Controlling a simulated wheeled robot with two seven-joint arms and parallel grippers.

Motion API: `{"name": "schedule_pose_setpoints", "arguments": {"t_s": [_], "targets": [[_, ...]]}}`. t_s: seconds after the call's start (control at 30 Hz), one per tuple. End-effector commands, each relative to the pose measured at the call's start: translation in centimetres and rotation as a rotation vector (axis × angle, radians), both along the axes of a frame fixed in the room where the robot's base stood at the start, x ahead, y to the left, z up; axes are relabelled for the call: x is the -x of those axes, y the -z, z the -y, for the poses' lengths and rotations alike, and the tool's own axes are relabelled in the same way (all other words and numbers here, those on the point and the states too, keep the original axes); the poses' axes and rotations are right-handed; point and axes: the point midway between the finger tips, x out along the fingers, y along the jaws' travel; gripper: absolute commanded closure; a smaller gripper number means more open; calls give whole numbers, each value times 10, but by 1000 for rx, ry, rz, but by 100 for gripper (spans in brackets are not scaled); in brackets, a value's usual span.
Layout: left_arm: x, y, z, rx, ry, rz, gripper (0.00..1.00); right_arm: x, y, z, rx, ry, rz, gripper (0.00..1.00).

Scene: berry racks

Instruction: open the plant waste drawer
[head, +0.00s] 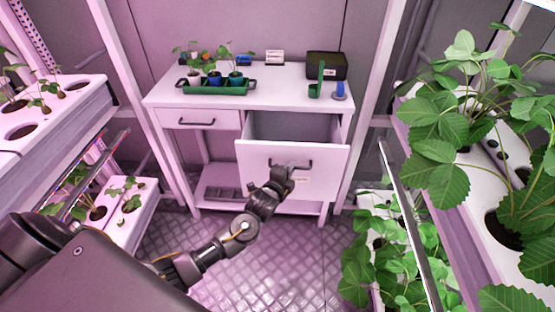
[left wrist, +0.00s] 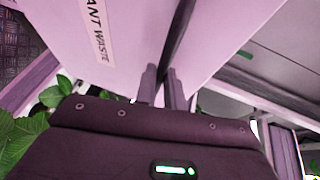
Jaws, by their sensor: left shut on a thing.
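The plant waste drawer (head: 292,153) is the right drawer of the white workbench, and it stands pulled well out, its inside showing. Its front also fills the upper part of the left wrist view (left wrist: 135,35), with a label (left wrist: 97,28) of which "ANT WASTE" can be read. My left gripper (head: 281,172) is at the drawer front, shut on the dark bar handle (head: 303,166). In the left wrist view the fingers (left wrist: 166,75) meet the handle (left wrist: 180,35). My right gripper is not in view.
The closed left drawer (head: 198,119) sits beside the open one. On the workbench top (head: 285,85) are a green seedling tray (head: 215,88), a black box (head: 326,65) and a green holder (head: 316,88). Plant racks line both sides; the metal floor (head: 240,270) between them is clear.

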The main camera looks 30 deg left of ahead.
Motion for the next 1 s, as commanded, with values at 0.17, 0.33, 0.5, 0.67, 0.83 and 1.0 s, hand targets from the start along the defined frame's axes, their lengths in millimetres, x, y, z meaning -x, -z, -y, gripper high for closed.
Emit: {"name": "schedule_pose_setpoints", "arguments": {"t_s": [0.17,0.33,0.5,0.67,0.83,1.0], "targets": [[2,1,3,0,1,-2,100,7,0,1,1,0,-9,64],[2,1,3,1,1,-2,100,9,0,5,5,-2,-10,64],[2,1,2,1,1,-1,72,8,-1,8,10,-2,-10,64],[2,0,2,1,1,-1,68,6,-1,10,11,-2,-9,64],[3,0,2,1,1,0,68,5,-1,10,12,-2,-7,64],[20,-2,2,0,2,-2,68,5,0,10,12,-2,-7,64]]}}
